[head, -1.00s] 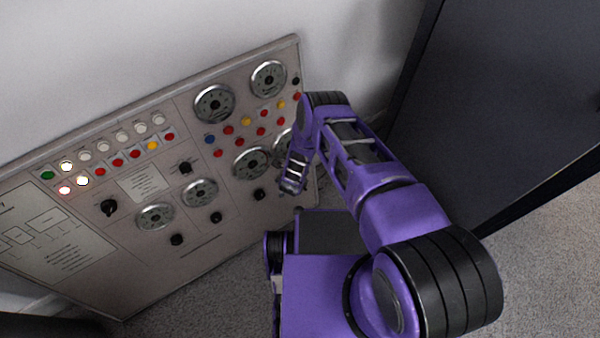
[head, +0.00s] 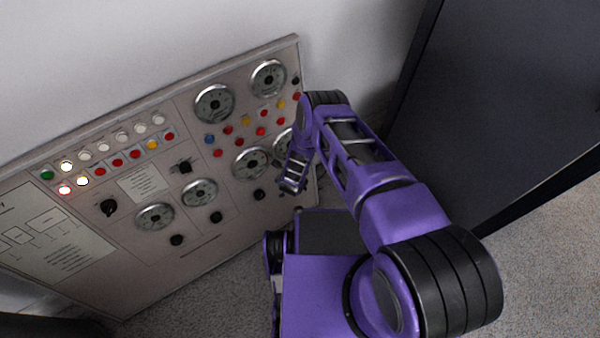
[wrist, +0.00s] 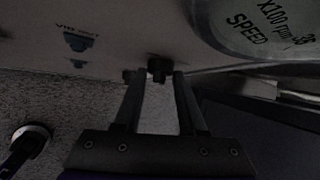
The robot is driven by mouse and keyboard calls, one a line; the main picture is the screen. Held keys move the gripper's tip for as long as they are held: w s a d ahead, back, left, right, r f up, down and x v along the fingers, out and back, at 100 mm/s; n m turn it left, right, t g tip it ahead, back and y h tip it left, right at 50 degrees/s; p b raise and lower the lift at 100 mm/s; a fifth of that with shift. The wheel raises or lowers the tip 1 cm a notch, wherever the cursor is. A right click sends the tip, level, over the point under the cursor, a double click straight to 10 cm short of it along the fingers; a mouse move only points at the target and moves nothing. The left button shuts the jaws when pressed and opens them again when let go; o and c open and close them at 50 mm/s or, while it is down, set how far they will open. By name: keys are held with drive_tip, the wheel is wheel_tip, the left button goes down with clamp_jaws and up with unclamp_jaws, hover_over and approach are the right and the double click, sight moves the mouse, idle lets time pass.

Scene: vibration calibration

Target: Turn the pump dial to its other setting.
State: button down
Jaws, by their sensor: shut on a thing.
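My gripper (wrist: 160,85) has its two dark fingers on either side of a small black knob (wrist: 158,68) low on the control panel, and it is shut on that knob. No label for this knob is readable, so I cannot tell from the lettering that it is the pump dial, nor its setting. In the head view my gripper (head: 292,183) is at the panel's lower right, below the partly hidden right-hand gauge (head: 283,143). My arm covers part of that area, and the fingertips and held knob cannot be made out there.
The grey panel (head: 230,225) leans at the wall, with several other black knobs, such as one (head: 259,195) left of my gripper. A large speed gauge (wrist: 265,30) is close by in the wrist view. A dark cabinet (head: 500,90) stands right; carpet (head: 200,290) lies below.

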idle(0.7)
drive_tip(key=shift+c, duration=2.4)
unclamp_jaws()
